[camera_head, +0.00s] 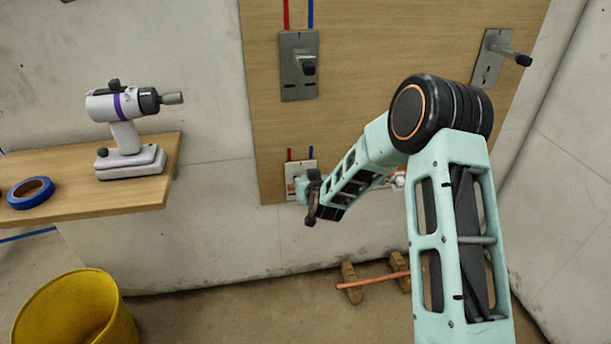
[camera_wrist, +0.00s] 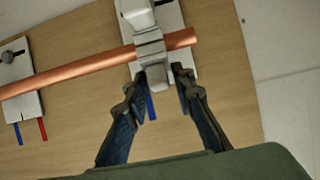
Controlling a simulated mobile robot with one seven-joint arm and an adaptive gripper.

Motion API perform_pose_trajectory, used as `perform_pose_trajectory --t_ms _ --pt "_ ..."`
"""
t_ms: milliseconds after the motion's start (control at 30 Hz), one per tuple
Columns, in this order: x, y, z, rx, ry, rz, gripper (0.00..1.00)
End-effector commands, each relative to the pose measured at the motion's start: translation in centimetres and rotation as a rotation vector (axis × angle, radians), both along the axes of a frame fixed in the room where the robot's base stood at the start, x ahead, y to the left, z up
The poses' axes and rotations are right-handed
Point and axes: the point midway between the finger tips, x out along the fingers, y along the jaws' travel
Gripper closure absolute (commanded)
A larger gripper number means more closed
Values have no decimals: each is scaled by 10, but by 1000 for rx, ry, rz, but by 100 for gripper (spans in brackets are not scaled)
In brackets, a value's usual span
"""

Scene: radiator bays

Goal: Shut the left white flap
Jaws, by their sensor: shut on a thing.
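The left white flap (camera_wrist: 153,62) is on a pale plate low on the wooden board, and in the wrist view it lies across the copper pipe (camera_wrist: 90,72). I cannot tell if it is fully latched. The plate (camera_head: 294,168) also shows in the head view, partly hidden by my gripper (camera_head: 312,197). In the wrist view my gripper (camera_wrist: 157,82) has its fingers on both sides of the flap's end, shut on it. A second plate (camera_wrist: 22,88) is at the picture's left edge; in the head view my arm mostly hides it.
Two grey lever plates (camera_head: 298,85) (camera_head: 487,60) are higher on the board (camera_head: 370,45). A shelf (camera_head: 150,192) at left bears a drill (camera_head: 125,135) and blue tape (camera_head: 30,192). A yellow bucket (camera_head: 75,315) and a copper rod (camera_head: 372,281) on wooden blocks are on the floor.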

Motion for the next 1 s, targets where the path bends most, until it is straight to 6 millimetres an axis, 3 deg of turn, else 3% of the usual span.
perform_pose_trajectory --t_ms 67,500,1000 --pt "2 1 7 -15 45 1 100" --pt "12 3 1 -83 288 -1 100" --pt "13 3 -3 -94 332 -1 100"
